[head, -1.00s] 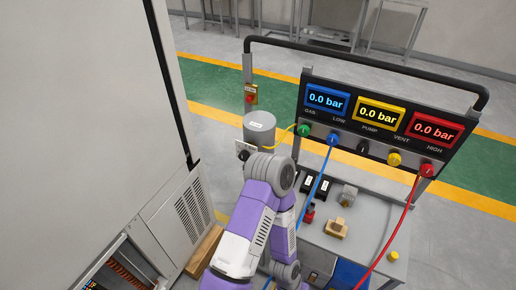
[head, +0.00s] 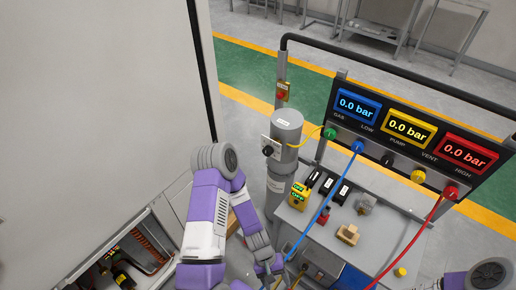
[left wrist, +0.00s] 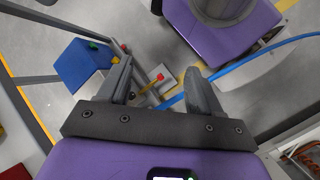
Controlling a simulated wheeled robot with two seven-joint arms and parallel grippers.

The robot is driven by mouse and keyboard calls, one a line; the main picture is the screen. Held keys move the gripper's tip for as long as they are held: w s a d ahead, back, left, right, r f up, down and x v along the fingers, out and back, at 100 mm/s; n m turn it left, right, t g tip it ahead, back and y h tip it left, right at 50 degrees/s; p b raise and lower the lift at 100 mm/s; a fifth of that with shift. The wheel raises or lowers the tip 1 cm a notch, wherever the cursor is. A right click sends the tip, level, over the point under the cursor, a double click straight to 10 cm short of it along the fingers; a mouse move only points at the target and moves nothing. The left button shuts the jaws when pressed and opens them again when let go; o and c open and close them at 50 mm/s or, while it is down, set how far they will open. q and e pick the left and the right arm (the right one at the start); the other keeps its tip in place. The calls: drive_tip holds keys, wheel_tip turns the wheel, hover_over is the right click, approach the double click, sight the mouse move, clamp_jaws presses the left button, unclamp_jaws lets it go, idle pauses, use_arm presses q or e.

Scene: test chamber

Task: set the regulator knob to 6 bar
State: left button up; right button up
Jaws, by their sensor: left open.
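The regulator knob (head: 268,150) is a small black knob on a white plate, on the left side of a grey cylinder (head: 287,126). Its scale is too small to read. The blue (head: 357,105), yellow (head: 410,128) and red (head: 463,152) displays each read 0.0 bar. My left arm bends down below the knob, and its gripper is low at the bottom of the head view, mostly hidden and well apart from the knob. In the left wrist view my left gripper (left wrist: 160,82) is open, with nothing held between its fingers. My right gripper is out of view.
A grey bench (head: 375,218) holds a yellow device (head: 299,194), black blocks and a brass-coloured piece (head: 348,234). Blue (head: 322,215) and red (head: 412,240) hoses hang from the panel. A tall pale cabinet (head: 100,90) stands at left.

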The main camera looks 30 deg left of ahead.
sight(266, 153)
use_arm(q)
drive_tip(key=w+a+r+n+t+h+p, duration=0.2)
drive_tip(key=w+r+n+t+h+p, duration=0.55)
drive_tip(key=w+r, duration=0.55)
drive_tip(key=w+a+r+n+t+y+p, duration=0.25)
drive_tip(key=w+a+n+t+y, duration=0.35)
drive_tip(key=a, duration=0.6)
drive_tip(key=w+a+r+n+t+y+p, duration=0.2)
drive_tip(key=w+a+r+n+t+y, duration=0.35)
drive_tip(key=a, duration=0.65)
drive_tip(key=shift+t+y, duration=0.3)
drive_tip(key=shift+t, duration=0.4)
drive_tip(key=w, duration=0.2)
drive_tip(key=w+f, duration=0.1)
drive_tip(key=w, duration=0.2)
drive_tip(key=w+d, duration=0.1)
drive_tip(key=w, duration=0.2)
drive_tip(key=shift+f, duration=0.15)
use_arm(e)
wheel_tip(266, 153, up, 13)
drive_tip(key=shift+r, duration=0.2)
use_arm(q)
drive_tip(key=shift+c, duration=0.4)
drive_tip(key=shift+s, duration=0.1)
drive_tip(key=c, duration=1)
